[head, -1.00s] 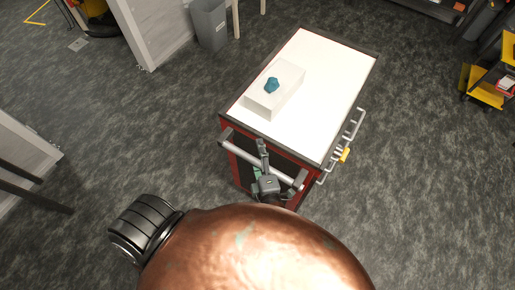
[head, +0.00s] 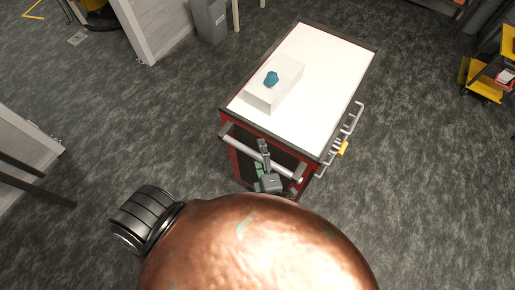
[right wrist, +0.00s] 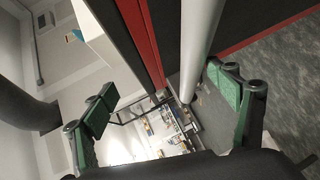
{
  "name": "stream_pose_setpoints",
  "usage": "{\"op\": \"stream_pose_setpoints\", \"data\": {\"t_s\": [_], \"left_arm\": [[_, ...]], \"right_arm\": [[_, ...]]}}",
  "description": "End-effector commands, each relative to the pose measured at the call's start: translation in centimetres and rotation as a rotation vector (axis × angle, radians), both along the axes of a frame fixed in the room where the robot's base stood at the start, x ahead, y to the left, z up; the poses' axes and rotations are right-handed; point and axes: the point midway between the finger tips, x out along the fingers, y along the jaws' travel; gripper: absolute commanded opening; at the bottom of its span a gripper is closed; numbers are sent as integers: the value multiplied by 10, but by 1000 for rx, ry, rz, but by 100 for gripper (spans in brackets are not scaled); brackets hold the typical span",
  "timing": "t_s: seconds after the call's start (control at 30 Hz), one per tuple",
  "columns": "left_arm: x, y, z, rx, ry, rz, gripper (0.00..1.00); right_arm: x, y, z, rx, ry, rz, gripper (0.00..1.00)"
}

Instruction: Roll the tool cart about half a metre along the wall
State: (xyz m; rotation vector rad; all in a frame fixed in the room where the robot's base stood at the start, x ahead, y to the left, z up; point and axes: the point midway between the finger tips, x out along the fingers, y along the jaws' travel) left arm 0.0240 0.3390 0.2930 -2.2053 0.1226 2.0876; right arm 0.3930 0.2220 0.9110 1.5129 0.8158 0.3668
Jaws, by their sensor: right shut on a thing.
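The tool cart has a red body and a white top (head: 325,70) with a dark rim, in the middle of the head view. A grey bar handle (head: 240,143) runs across its near end. My right gripper (head: 265,165) is at this handle, near its middle, and is shut on it. In the right wrist view the pale handle bar (right wrist: 200,40) passes between the green-padded fingers (right wrist: 163,85), with the cart's red edge (right wrist: 140,40) beside it. My left gripper is not in view.
A white box (head: 287,90) with a small blue object (head: 271,79) on it rests on the cart top. A grey bin (head: 209,20) stands by a wall end (head: 145,30) behind, and a yellow cart (head: 485,80) is at far right. Dark carpet is clear on both sides.

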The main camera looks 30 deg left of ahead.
Motion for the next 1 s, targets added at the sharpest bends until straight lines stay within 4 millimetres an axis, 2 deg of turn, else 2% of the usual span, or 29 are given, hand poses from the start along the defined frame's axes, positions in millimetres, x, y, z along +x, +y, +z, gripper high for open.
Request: {"op": "stream_pose_setpoints", "data": {"t_s": [0.03,0.17,0.23,0.27,1.0], "left_arm": [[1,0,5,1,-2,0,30],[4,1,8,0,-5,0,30],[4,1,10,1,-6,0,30],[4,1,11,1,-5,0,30],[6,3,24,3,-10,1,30]], "right_arm": [[0,-1,27,28,-39,2,61],[-6,-6,28,28,-38,3,61],[-9,-10,27,26,-36,2,39],[-11,-12,26,25,-35,2,37],[-44,-42,23,18,-21,3,37]]}}
